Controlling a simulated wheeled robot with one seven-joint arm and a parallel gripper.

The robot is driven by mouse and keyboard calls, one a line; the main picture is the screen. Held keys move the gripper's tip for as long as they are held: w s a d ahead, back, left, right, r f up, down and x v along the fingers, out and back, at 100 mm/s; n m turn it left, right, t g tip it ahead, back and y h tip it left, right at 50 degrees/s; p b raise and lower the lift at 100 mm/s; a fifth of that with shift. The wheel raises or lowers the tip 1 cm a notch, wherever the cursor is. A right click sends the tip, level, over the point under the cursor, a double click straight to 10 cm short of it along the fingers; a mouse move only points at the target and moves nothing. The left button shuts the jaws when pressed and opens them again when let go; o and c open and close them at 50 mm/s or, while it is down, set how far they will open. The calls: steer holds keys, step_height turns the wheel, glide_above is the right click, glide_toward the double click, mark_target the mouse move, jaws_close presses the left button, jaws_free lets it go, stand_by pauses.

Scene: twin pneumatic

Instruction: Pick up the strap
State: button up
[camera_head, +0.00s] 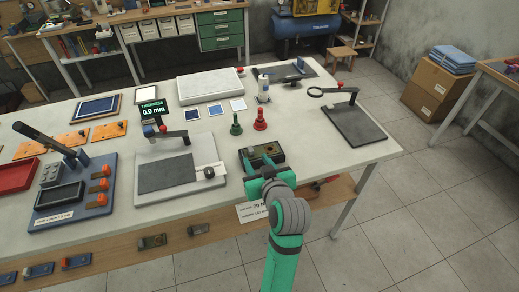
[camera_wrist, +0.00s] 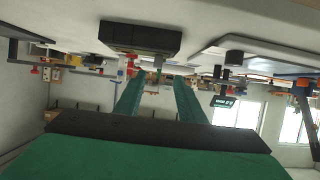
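I cannot make out a strap for sure in either view. My gripper (camera_head: 264,164) is at the front edge of the white table, right of centre in the head view. Its two green fingers are apart in the wrist view (camera_wrist: 158,80), with nothing seen between them. A dark box with a dull yellowish top (camera_head: 270,151) stands at the table edge right by the fingertips. It also shows in the wrist view (camera_wrist: 140,38), beyond the fingers, in a picture that appears upside down. Whether the fingers touch it cannot be told.
A green (camera_head: 236,126) and a red (camera_head: 260,120) small handled piece stand behind the box. A grey plate fixture (camera_head: 165,173) is to the left, a dark stand with a ring (camera_head: 352,124) to the right. Small dark items (camera_head: 152,241) lie on the lower wooden shelf.

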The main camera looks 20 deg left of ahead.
mark_target(250, 148)
steer(key=x, duration=0.5)
steer(key=shift+w, duration=0.15)
steer(key=shift+x, duration=2.7)
steer(key=shift+w+d+r, duration=0.1)
steer(key=shift+r, duration=0.1)
jaws_close()
